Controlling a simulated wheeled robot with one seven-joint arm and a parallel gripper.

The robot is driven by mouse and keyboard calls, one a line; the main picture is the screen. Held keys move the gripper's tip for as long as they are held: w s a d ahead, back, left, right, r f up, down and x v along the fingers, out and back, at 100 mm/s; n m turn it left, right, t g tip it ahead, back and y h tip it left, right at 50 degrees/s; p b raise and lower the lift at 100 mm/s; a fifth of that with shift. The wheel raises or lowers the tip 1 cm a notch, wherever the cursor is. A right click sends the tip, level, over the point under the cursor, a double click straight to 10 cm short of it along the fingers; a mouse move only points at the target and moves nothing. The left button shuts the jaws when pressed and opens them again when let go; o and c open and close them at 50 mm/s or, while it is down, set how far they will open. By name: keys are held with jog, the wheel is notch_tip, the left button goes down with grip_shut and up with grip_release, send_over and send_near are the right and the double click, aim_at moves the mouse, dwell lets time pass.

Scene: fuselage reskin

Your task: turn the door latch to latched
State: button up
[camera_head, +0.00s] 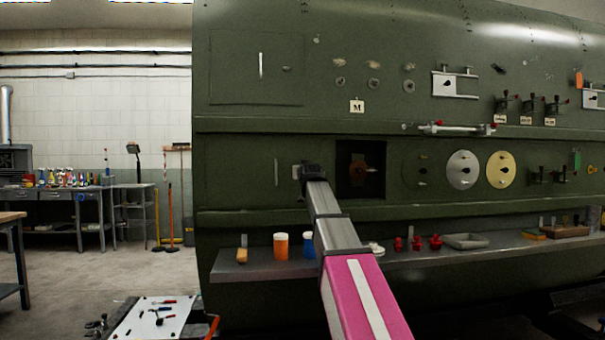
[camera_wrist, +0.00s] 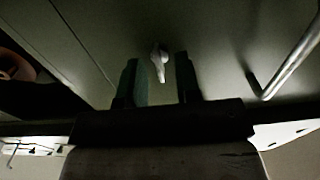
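The door latch (camera_wrist: 159,62) is a small pale teardrop-shaped knob on the green panel. In the wrist view its narrow end points down, slightly tilted. My gripper (camera_wrist: 158,78) is open, with one dark finger on each side of the latch and gaps to both. I cannot tell how far the fingertips reach along it. In the head view my gripper (camera_head: 307,168) is at the lower green door (camera_head: 240,175), just right of its upright bar handle (camera_head: 276,172). The handle also shows at the right of the wrist view (camera_wrist: 292,65). My arm hides most of the latch in the head view.
A dark square opening (camera_head: 345,188) with a reddish part inside lies just right of my gripper. A shelf (camera_head: 262,268) with an orange jar (camera_head: 281,246), a blue jar (camera_head: 308,245) and red parts runs below. An upper door (camera_head: 232,60) has its own handle.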

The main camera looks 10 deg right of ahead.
grip_shut()
jog(key=shift+m, duration=0.4)
jog(key=shift+d+f+m, duration=0.1)
jog(key=shift+f+m, duration=0.05)
jog(key=shift+m, duration=4.1)
jog(key=shift+d+f+m, duration=0.1)
jog(key=shift+m, duration=4.15)
grip_release()
